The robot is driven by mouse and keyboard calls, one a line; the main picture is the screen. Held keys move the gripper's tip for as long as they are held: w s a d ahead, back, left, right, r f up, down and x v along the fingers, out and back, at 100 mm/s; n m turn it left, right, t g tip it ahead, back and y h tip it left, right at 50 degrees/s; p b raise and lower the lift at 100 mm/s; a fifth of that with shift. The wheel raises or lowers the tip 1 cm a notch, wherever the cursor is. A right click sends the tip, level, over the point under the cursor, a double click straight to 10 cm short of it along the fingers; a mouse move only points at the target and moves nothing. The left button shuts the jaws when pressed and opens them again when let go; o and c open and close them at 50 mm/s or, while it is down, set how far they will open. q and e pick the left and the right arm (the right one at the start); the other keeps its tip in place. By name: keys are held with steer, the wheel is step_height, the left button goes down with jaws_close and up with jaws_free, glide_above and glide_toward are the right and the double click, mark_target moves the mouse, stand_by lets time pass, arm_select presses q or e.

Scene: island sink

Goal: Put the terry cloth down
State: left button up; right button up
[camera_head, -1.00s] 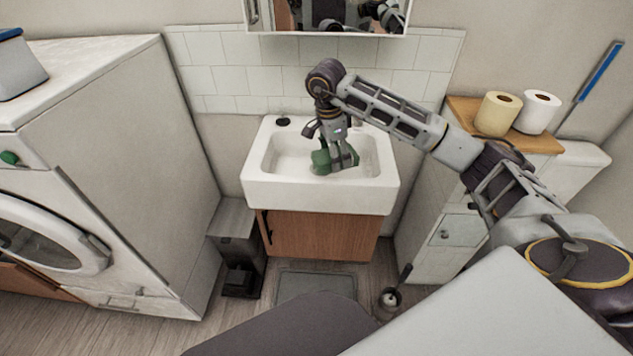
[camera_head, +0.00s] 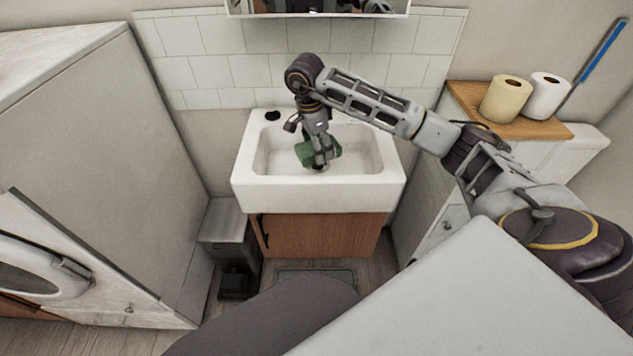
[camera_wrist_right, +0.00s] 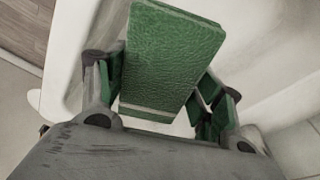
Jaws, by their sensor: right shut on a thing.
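The terry cloth is a green, textured, block-like piece; it shows in the head view (camera_head: 304,153) over the sink basin and large in the right wrist view (camera_wrist_right: 172,58). My right gripper (camera_head: 322,160) points down into the basin and is shut on the cloth. In the right wrist view its fingers (camera_wrist_right: 160,100) stand on both sides of the cloth's near end, and the cloth sticks out beyond them. The white sink (camera_head: 320,198) is below. Whether the cloth touches the basin floor I cannot tell. My left gripper is not in view.
A faucet (camera_head: 292,124) stands by the sink's back edge, close to my right wrist. A mirror cabinet (camera_head: 320,16) hangs above. A washing machine (camera_head: 90,150) is at left, a metal bin (camera_head: 228,225) beside the sink, and toilet rolls (camera_head: 506,98) on a wooden shelf at right.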

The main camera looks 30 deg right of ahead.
mark_target(318, 171)
step_height(318, 171, down, 6)
steer(key=shift+r+b, duration=0.1)
steer(key=shift+b, duration=0.25)
steer(key=shift+f, duration=0.2)
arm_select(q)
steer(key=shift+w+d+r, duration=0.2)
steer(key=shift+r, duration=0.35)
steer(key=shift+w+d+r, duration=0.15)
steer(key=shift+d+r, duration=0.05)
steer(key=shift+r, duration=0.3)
arm_select(e)
steer(key=shift+s+f, duration=0.1)
steer(key=shift+f, duration=1.8)
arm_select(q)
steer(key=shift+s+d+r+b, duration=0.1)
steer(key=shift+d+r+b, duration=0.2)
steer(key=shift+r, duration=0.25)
arm_select(e)
steer(key=shift+f, duration=0.1)
